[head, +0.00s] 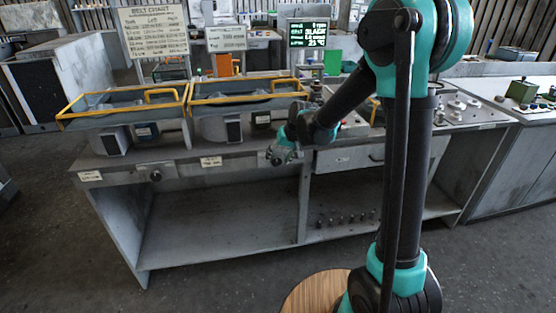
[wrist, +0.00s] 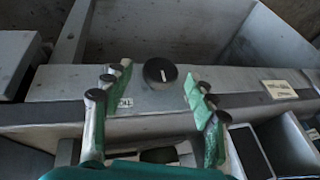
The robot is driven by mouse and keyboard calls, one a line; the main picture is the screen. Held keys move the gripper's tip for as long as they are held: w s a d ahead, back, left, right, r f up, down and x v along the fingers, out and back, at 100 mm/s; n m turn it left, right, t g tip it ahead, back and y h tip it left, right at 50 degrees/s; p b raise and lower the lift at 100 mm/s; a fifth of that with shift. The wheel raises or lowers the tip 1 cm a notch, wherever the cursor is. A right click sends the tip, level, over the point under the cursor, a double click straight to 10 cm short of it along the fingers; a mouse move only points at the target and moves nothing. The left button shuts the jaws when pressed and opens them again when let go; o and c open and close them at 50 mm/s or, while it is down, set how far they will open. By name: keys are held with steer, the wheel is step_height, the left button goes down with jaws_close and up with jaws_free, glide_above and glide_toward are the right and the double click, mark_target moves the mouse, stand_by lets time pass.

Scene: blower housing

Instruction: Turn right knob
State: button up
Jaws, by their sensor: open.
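A round black knob (wrist: 160,73) with a white pointer line is on the grey front panel of the bench, in the middle of the wrist view. The pointer line runs nearly up and down in that view. My gripper (wrist: 158,92) is open, with one green-padded finger on each side of the knob and a visible gap to both. In the head view my gripper (head: 278,156) is at the bench's front edge and hides this knob. Another dark knob (head: 156,176) shows farther left on the same front panel.
The workbench (head: 190,168) carries yellow-rimmed trays (head: 125,102). A label (wrist: 281,89) is beside the knob in the wrist view. A drawer (head: 350,156) is right of my gripper. The lower shelf (head: 215,225) is mostly bare, with several small pegs at right.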

steer(key=shift+w+a+f, duration=0.15)
steer(key=shift+a+f, duration=0.05)
steer(key=shift+f, duration=0.25)
steer(key=c, duration=1.2)
steer(key=shift+o, duration=0.2)
steer(key=shift+d, duration=0.1)
